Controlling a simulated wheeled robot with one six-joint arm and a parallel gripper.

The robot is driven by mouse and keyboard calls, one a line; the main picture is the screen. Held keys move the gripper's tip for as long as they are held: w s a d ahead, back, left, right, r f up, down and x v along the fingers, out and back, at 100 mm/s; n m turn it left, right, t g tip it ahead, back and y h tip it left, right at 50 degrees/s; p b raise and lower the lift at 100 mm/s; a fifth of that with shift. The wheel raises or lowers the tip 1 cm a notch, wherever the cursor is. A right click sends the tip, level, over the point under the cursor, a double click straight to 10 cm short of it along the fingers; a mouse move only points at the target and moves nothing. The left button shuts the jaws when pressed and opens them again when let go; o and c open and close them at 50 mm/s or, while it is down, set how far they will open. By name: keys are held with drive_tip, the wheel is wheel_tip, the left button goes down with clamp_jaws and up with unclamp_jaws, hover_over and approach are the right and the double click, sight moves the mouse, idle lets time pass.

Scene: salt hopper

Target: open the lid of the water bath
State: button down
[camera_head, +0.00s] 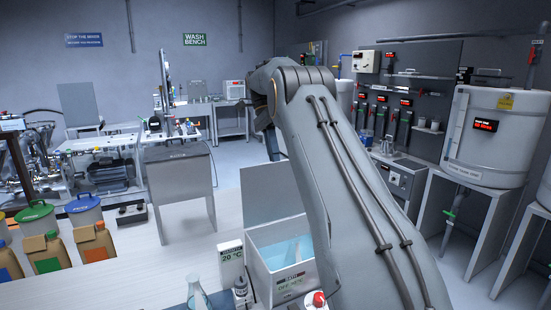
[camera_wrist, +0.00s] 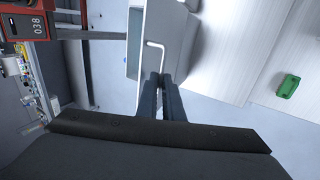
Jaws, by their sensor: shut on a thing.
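The water bath (camera_head: 252,268) is a white box on the bench, with blue water showing inside. Its grey lid (camera_head: 272,192) stands raised at the back edge of the box. In the wrist view the lid (camera_wrist: 178,30) carries a thin white handle (camera_wrist: 163,56). My gripper (camera_wrist: 161,80) is shut on this handle, its two dark fingers close together. In the head view my arm covers the gripper and the right side of the bath.
A white unit reading 20 °C (camera_head: 230,262) and a glass flask (camera_head: 197,293) stand left of the bath. Brown containers (camera_head: 92,243) stand at the far left. A large white tank (camera_head: 495,137) is at the right. The bench top between is mostly clear.

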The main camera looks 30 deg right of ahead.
drive_tip(key=shift+f, duration=0.4)
drive_tip(key=c, duration=1.9)
unclamp_jaws()
drive_tip(key=shift+w, duration=0.1)
drive_tip(key=shift+r, duration=0.2)
drive_tip(key=shift+r, duration=0.1)
